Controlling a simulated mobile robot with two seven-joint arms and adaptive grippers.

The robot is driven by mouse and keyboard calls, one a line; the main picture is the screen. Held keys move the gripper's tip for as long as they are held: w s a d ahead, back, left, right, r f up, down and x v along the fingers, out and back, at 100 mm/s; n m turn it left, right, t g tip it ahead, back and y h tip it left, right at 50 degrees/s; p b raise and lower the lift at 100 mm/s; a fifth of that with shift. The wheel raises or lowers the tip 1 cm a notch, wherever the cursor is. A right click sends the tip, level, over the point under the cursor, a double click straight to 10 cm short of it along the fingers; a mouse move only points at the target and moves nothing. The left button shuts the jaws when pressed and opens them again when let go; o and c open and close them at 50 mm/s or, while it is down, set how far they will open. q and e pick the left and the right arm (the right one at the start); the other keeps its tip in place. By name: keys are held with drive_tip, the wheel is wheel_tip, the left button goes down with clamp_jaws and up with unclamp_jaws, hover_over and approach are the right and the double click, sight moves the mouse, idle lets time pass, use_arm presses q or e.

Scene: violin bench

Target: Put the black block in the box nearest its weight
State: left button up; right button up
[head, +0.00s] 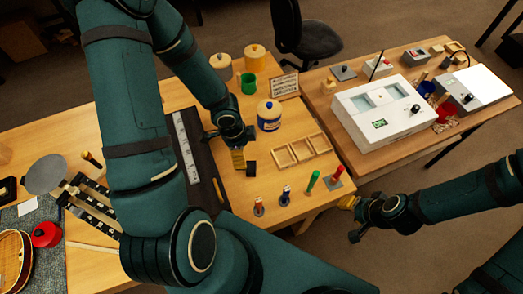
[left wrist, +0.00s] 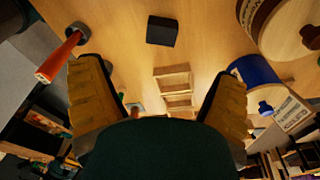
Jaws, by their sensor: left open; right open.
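The black block (head: 251,168) sits on the light wooden table, just right of my left gripper (head: 239,160). In the left wrist view the black block (left wrist: 162,31) lies beyond the open fingers, clear of both. My left gripper (left wrist: 158,78) is open and empty. A wooden tray (head: 289,163) with three open compartments lies right of the block; it also shows between the fingers in the left wrist view (left wrist: 174,92). No weight markings are readable on it. My right gripper (head: 350,202) is open and empty, off the table's right edge.
A blue-and-white jar (head: 269,115) stands behind the block, with a green cup (head: 248,83) farther back. Small handled tools (head: 312,180) stand at the front right. A white device (head: 380,108) with a green display is on the other table. A dark strip (head: 200,165) lies left.

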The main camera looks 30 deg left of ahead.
use_arm(q)
drive_tip(key=b, duration=0.6)
hover_over(250, 167)
drive_tip(key=f, duration=0.7)
drive_tip(key=shift+s+a, duration=0.3)
drive_tip(key=shift+a, duration=0.1)
drive_tip(key=shift+w+d+f+b, duration=0.1)
drive_tip(key=shift+f+b, duration=0.2)
drive_tip(key=shift+f, duration=0.4)
drive_tip(key=f+b, duration=0.2)
drive_tip(key=f, duration=0.1)
drive_tip(key=f+b, duration=0.1)
drive_tip(key=shift+w+d+f, duration=0.3)
drive_tip(key=shift+d, duration=0.05)
drive_tip(key=shift+f, duration=0.25)
